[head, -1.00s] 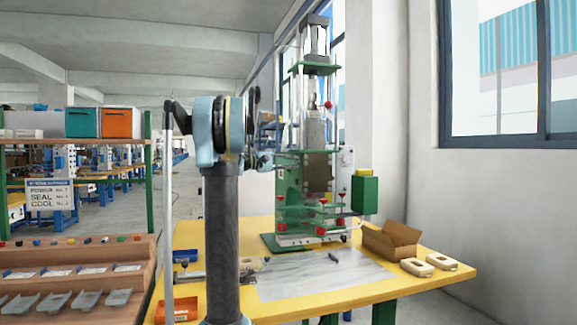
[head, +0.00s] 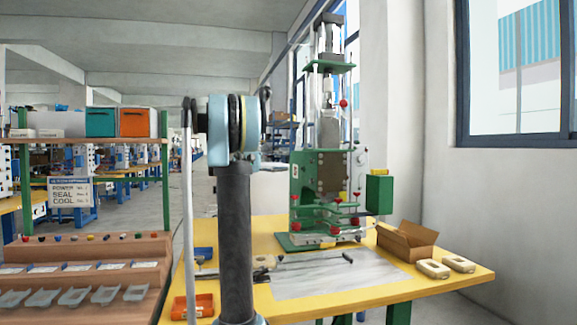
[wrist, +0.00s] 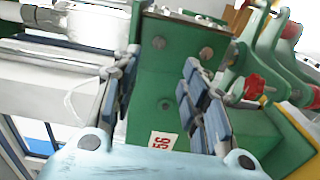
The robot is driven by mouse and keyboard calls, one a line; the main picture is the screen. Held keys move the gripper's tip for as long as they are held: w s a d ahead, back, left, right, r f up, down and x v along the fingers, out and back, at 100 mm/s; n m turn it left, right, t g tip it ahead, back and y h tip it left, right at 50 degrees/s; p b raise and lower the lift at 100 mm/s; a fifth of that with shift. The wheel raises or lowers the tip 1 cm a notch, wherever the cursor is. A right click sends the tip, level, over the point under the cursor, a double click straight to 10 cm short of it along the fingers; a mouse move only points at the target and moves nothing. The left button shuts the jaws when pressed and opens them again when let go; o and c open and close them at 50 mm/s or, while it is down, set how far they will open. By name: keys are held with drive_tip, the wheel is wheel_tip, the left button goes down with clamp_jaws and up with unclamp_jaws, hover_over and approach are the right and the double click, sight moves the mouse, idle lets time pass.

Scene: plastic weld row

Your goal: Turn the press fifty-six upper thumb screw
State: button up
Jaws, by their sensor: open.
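The green press (head: 308,190) stands at the back of the yellow table in the head view, with several red knobs on its front. In the wrist view a green block of a press (wrist: 150,85) fills the middle and bears a white label with a red 56 (wrist: 163,145). A red knob (wrist: 255,87) and others show to its right; I cannot tell which is the upper thumb screw. My gripper (wrist: 160,68) is open, its two blue-padded fingers spread across the green block with nothing between them. The head view hides my gripper behind my arm.
A cardboard box (head: 406,240) and two pale cases (head: 433,269) lie on the right of the yellow table (head: 400,285). An orange tray (head: 193,306) is at its front left. A brown parts rack (head: 95,262) stands left of the table.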

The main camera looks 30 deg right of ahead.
drive_tip(key=shift+w+a, duration=0.1)
drive_tip(key=shift+a, duration=0.45)
drive_tip(key=m, duration=2)
approach(311, 160)
drive_tip(key=w+x, duration=0.1)
drive_tip(key=x, duration=0.6)
drive_tip(key=shift+d, duration=0.5)
drive_tip(key=shift+s+f, duration=0.1)
clamp_jaws()
